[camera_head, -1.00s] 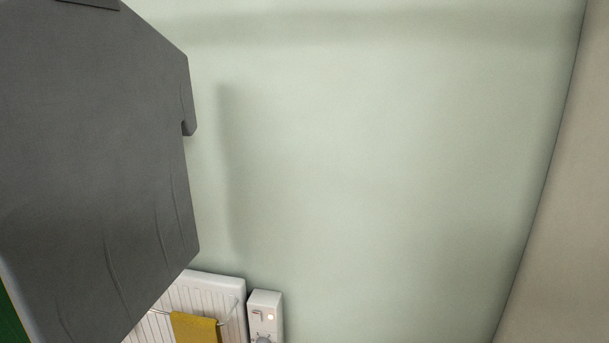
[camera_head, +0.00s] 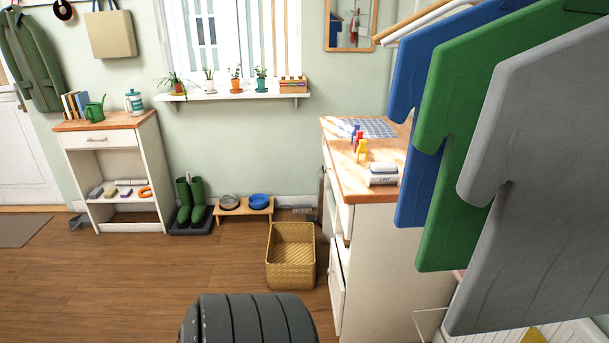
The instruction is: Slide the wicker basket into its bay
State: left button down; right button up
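The wicker basket (camera_head: 290,276) stands on the wooden floor in the head view. It is tan, open at the top and looks empty. It sits just left of the white counter unit (camera_head: 368,265). A white cabinet (camera_head: 143,185) with open shelves and a drawer stands at the back left. I cannot tell which opening is the basket's bay. Neither of my grippers shows in the head view.
Green boots (camera_head: 190,200) on a dark tray and a low stand with two bowls (camera_head: 244,207) line the back wall. Hanging shirts (camera_head: 540,170) fill the right side close up. The floor (camera_head: 130,275) at left is clear.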

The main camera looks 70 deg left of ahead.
aim_at(291, 258)
jog(key=u, duration=2.5)
jog(key=i+j+z, duration=0.35)
jog(key=i+j, duration=0.5)
jog(key=i, duration=0.15)
jog(key=i+j+z, duration=0.35)
jog(key=i+j, duration=0.6)
jog(key=j, duration=0.1)
